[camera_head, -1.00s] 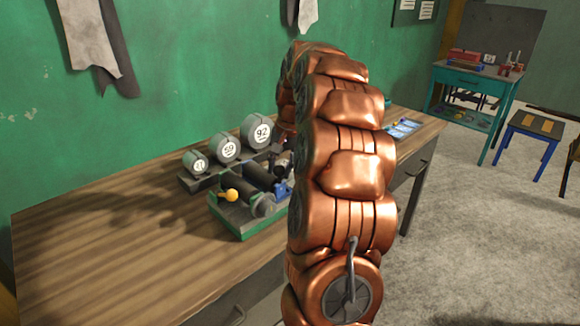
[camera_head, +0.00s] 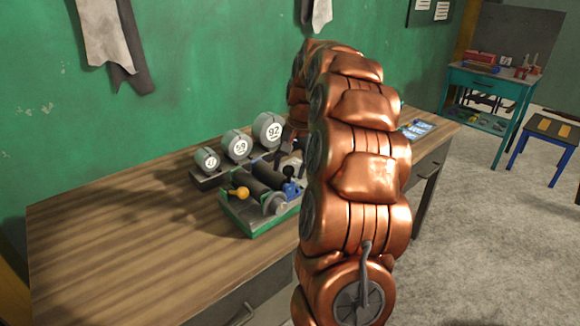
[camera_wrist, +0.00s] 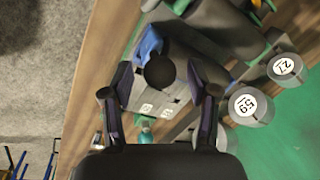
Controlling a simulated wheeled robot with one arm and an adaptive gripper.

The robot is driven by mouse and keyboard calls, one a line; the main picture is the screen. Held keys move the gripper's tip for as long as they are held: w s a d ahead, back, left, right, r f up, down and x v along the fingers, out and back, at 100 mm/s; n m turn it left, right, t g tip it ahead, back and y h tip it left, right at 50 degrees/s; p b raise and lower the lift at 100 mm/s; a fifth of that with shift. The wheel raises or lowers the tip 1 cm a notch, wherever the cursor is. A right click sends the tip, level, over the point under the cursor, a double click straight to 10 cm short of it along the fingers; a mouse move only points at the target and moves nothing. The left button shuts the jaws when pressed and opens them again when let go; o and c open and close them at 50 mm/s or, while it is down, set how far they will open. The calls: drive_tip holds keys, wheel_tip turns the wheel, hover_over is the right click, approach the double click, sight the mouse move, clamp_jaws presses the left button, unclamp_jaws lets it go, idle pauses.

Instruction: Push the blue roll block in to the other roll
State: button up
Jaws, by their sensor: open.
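The roll device (camera_head: 252,228) has a green base and stands on the wooden bench. Two dark rolls (camera_head: 268,192) lie across it, with a yellow knob (camera_head: 240,192) at the left. The blue roll block (camera_head: 291,188) is at the right end, partly hidden by my copper arm. In the wrist view the blue block (camera_wrist: 150,42) shows beside a black ball knob (camera_wrist: 160,71). My gripper (camera_wrist: 158,112) is open, its fingers apart over the grey end of the device, with the knob between them in the picture. I cannot tell whether they touch anything.
Several round grey weights with number labels, one marked 92 (camera_head: 268,130), stand on a rack behind the device. The bench (camera_head: 110,240) is clear at the left. Blue cards (camera_head: 417,129) lie at the right end. A green wall is behind.

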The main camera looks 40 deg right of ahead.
wheel_tip(320, 180, up, 12)
drive_tip(key=s+d, duration=0.1)
drive_tip(key=s, duration=0.1)
drive_tip(key=shift+f, duration=0.15)
idle(0.4)
idle(0.6)
